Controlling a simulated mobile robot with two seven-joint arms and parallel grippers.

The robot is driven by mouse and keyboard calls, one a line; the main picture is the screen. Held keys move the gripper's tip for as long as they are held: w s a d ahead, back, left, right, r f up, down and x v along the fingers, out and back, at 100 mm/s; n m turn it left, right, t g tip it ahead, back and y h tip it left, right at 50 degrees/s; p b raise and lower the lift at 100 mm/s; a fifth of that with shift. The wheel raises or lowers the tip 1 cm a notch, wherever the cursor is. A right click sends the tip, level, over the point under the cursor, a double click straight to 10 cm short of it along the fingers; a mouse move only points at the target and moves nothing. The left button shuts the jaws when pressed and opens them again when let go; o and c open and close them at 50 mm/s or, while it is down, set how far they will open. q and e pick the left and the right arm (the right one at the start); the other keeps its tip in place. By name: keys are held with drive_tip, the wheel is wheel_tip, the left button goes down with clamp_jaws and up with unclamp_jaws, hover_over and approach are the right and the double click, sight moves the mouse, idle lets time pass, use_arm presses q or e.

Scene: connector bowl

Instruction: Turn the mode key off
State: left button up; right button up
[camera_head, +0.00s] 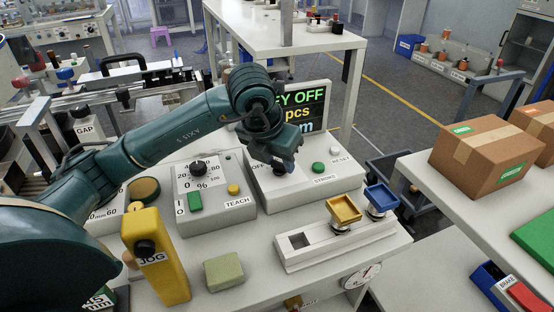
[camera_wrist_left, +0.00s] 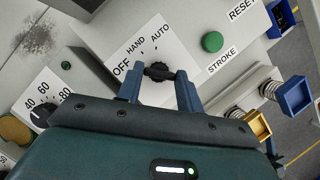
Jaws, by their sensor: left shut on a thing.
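The mode key (camera_wrist_left: 158,71) is a black knob on a white plate (camera_wrist_left: 146,32) printed OFF, HAND and AUTO. My left gripper (camera_wrist_left: 160,80) is shut on it, with one blue-grey finger on each side. In the head view my left gripper (camera_head: 283,166) comes down over the right control box (camera_head: 312,190) and hides most of the key. A screen (camera_head: 308,105) behind it shows a line ending in "EY OFF", partly covered by my arm. My right gripper is not in view.
A green STROKE button (camera_head: 318,168) and white RESET button (camera_head: 335,150) sit right of the key. The left box holds a percent dial (camera_head: 198,168). A yellow JOG pendant (camera_head: 155,262) stands in front. Yellow (camera_head: 343,209) and blue (camera_head: 381,198) sprung cups stand at the right.

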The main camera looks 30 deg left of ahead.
use_arm(q)
drive_tip(key=shift+n, duration=0.5)
drive_tip(key=shift+y, duration=0.3)
drive_tip(key=shift+n, duration=0.3)
drive_tip(key=o, duration=1)
